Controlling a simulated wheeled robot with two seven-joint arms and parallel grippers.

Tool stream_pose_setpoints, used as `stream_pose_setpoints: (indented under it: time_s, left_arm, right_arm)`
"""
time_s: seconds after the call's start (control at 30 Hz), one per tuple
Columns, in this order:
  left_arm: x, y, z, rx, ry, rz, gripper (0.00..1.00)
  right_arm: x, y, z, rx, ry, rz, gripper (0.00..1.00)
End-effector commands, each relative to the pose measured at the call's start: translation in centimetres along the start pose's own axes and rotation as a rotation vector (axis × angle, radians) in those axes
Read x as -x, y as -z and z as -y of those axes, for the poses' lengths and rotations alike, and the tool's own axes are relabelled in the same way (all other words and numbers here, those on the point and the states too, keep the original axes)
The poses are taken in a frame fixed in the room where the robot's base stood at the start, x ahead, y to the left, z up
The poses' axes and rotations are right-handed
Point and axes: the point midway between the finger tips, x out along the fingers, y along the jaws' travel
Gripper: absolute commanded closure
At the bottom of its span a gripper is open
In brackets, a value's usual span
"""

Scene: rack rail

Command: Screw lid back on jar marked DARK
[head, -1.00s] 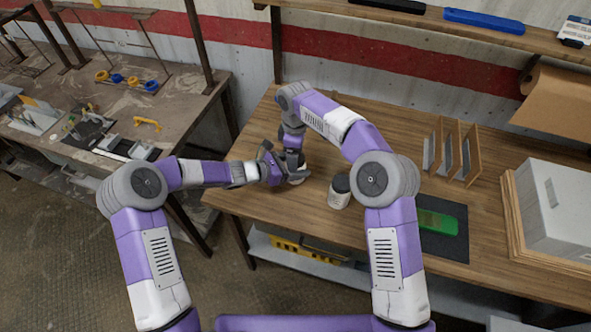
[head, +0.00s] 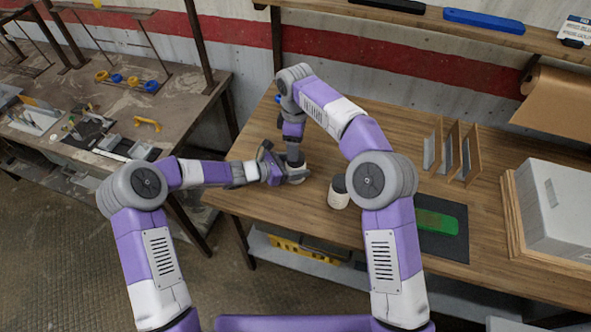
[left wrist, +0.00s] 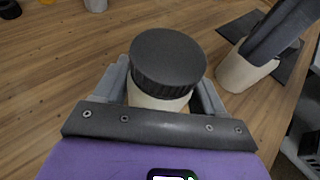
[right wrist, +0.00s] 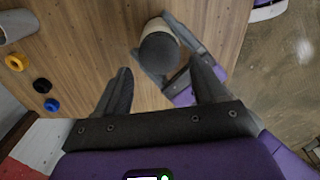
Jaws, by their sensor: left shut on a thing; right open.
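My left gripper (head: 288,177) is shut around the body of a cream jar (left wrist: 160,99), which stands upright. A black ribbed lid (left wrist: 168,62) sits on top of this jar; I cannot tell how tightly. The right wrist view also shows the lid (right wrist: 160,52). My right gripper (right wrist: 160,90) is open and empty above the jar, its fingers apart and clear of the lid. A second cream jar (head: 338,193) with a dark top stands to the right; it also shows in the left wrist view (left wrist: 243,73). No DARK marking is readable on either jar.
Yellow (right wrist: 15,62), black (right wrist: 42,85) and blue (right wrist: 52,104) rings and a grey cylinder (right wrist: 14,26) lie beyond the jars. A dark mat (head: 447,244) with a green item, upright wooden dividers (head: 455,153) and a grey box (head: 556,205) are at right.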

Motion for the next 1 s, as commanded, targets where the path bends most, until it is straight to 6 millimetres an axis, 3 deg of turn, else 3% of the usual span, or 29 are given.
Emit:
stream_pose_setpoints:
  time_s: [0.17,0.43,0.7,1.0]
  left_arm:
    - [0.0,0.0,0.0,0.0,0.0,0.0,1.0]
    - [0.0,0.0,0.0,0.0,0.0,0.0,1.0]
    - [0.0,0.0,0.0,0.0,0.0,0.0,1.0]
    - [0.0,0.0,0.0,0.0,0.0,0.0,1.0]
  right_arm:
    - [-0.5,-0.1,0.2,-0.165,0.019,0.019,0.3]
    - [-0.5,-0.5,0.5,-0.771,0.039,0.059,0.3]
    - [1.6,-0.3,0.3,-1.367,0.013,0.041,0.3]
    - [3.5,0.0,0.0,-1.678,0.0,-0.001,0.3]
